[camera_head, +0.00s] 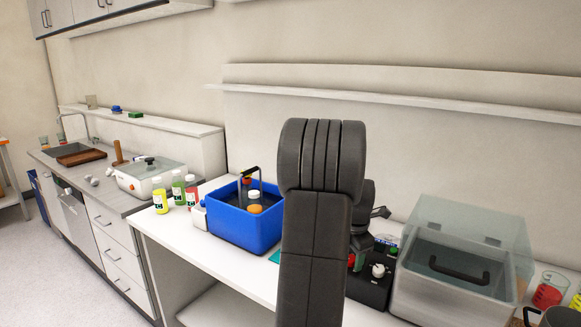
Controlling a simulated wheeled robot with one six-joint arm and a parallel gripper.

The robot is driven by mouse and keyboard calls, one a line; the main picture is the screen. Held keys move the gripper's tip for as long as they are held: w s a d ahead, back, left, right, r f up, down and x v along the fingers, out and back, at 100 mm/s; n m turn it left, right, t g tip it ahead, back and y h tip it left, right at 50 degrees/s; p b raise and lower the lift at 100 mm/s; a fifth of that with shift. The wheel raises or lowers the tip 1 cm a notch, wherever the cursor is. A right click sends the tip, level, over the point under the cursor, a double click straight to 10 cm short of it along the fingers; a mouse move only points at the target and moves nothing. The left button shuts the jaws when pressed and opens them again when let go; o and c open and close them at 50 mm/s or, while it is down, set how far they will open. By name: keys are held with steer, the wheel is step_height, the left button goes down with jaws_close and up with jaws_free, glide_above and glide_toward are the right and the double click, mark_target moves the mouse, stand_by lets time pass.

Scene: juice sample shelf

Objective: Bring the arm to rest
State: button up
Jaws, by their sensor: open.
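My arm rises through the middle of the camera_head view as thick dark grey links. It stands upright, with its ribbed elbow joint at the top, in front of the white bench.
A blue crate (233,229) holding bottles stands left of my arm. Several bottles, including a yellow one (159,196), stand farther left. A clear-lidded box (446,290) and a red beaker (548,291) stand right. A wall shelf (430,98) runs behind.

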steer(key=shift+r, duration=0.1)
step_height(320, 180, up, 13)
steer(key=s, duration=0.2)
steer(key=f, duration=0.4)
steer(key=w+f, duration=0.1)
steer(key=f, duration=0.4)
steer(key=w+f, duration=0.1)
steer(key=f, duration=0.3)
steer(key=shift+f, duration=0.2)
steer(key=shift+s+r+m, duration=0.1)
steer(key=shift+m, duration=1.1)
steer(key=m, duration=0.2)
steer(key=shift+m+t, duration=0.3)
steer(key=m, duration=0.4)
steer(key=shift+s+m+t, duration=0.1)
steer(key=shift+m+t, duration=0.2)
steer(key=m, duration=0.5)
steer(key=shift+t+h+b, duration=0.3)
steer(key=shift+a+m+b, duration=0.15)
steer(key=shift+m+b, duration=0.2)
steer(key=shift+m, duration=2.25)
steer(key=shift+s+h, duration=0.1)
steer(key=shift+h, duration=0.2)
